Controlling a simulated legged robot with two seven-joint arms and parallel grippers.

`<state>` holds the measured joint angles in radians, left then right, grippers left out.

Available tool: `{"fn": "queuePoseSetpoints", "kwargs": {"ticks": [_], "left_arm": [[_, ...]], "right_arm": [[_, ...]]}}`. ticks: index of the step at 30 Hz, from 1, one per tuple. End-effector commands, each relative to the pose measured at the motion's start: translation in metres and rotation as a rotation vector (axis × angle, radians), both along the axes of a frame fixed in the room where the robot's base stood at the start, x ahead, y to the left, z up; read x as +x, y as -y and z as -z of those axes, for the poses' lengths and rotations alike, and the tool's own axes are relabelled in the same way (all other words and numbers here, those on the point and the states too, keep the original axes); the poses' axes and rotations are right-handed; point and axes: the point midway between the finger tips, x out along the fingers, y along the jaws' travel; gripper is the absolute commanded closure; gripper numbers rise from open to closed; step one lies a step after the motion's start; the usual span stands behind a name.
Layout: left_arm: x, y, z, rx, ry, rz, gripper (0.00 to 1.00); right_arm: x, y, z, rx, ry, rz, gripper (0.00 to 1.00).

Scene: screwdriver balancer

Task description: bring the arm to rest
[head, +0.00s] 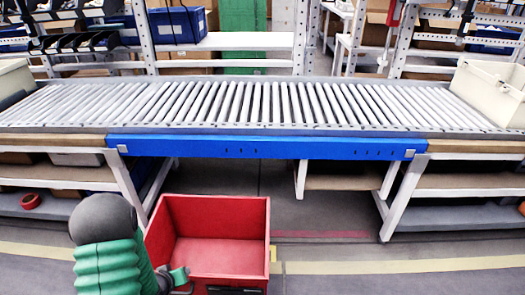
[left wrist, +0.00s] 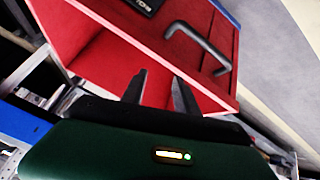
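My left arm, green with a dark grey joint, comes in at the lower left of the head view. Its gripper (head: 178,281) is low beside the left front part of a red bin (head: 258,225). In the left wrist view my left gripper (left wrist: 158,92) shows two dark fingers set apart with nothing between them. The red bin (left wrist: 100,52) fills the space beyond the fingers, with its dark handle (left wrist: 203,45) on the outer wall. I cannot tell whether the fingers touch the bin. My right gripper is in neither view.
A roller conveyor (head: 260,103) with a blue front beam (head: 265,148) runs across behind the bin. A cream crate (head: 490,92) stands at its right end. The bin looks empty. Floor (head: 370,275) to the right of the bin is clear.

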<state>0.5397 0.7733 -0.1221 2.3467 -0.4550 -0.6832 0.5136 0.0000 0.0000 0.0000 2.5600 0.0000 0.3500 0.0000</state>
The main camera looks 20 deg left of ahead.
Motion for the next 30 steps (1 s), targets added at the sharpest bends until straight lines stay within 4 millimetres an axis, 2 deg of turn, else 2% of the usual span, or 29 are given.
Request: {"fn": "queuePoseSetpoints", "kwargs": {"ticks": [1,3,8,12,16,18,23,30], "left_arm": [[0.008,0.018,-0.019,0.033,-0.039,0.053,0.64],[0.010,0.044,-0.040,0.070,-0.108,0.124,0.64],[-0.007,0.114,-0.084,0.115,-0.259,0.302,0.64],[-0.040,0.173,-0.115,0.117,-0.367,0.468,0.64],[-0.079,0.220,-0.138,0.106,-0.448,0.622,0.64],[-0.081,0.219,-0.173,0.102,-0.461,0.623,0.64],[-0.080,0.218,-0.222,0.101,-0.460,0.618,0.64],[-0.080,0.217,-0.307,0.101,-0.460,0.616,0.64]], "right_arm": [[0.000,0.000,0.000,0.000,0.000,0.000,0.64],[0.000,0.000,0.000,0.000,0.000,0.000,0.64],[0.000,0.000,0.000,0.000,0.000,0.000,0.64],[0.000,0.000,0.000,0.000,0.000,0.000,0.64],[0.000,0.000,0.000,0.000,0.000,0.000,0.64],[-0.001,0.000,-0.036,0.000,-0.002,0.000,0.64],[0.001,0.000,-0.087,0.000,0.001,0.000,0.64],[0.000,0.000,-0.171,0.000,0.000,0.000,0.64]]}}
